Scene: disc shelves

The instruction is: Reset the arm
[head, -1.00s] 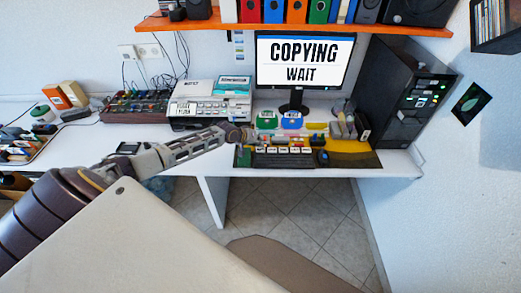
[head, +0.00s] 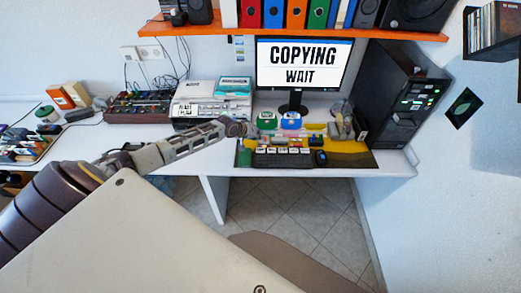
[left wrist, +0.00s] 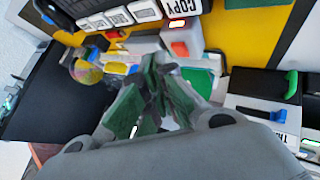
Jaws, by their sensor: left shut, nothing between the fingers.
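My left arm reaches in from the left in the head view. My left gripper (head: 240,130) is at its end, over the left part of the desk station in front of the monitor. In the left wrist view the gripper's fingers (left wrist: 152,95) are shut with nothing between them. A yellow mat (left wrist: 252,35) with labelled keys, a COPY key (left wrist: 180,8) and small parts lies beyond them. My right gripper is not in view.
The monitor (head: 303,66) reads COPYING WAIT. A black computer tower (head: 398,105) stands on the right. A keyboard (head: 282,158) and a blue mouse (head: 321,158) lie at the desk's front. A grey printer-like device (head: 205,103) stands left of the monitor. An orange shelf (head: 210,27) runs above.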

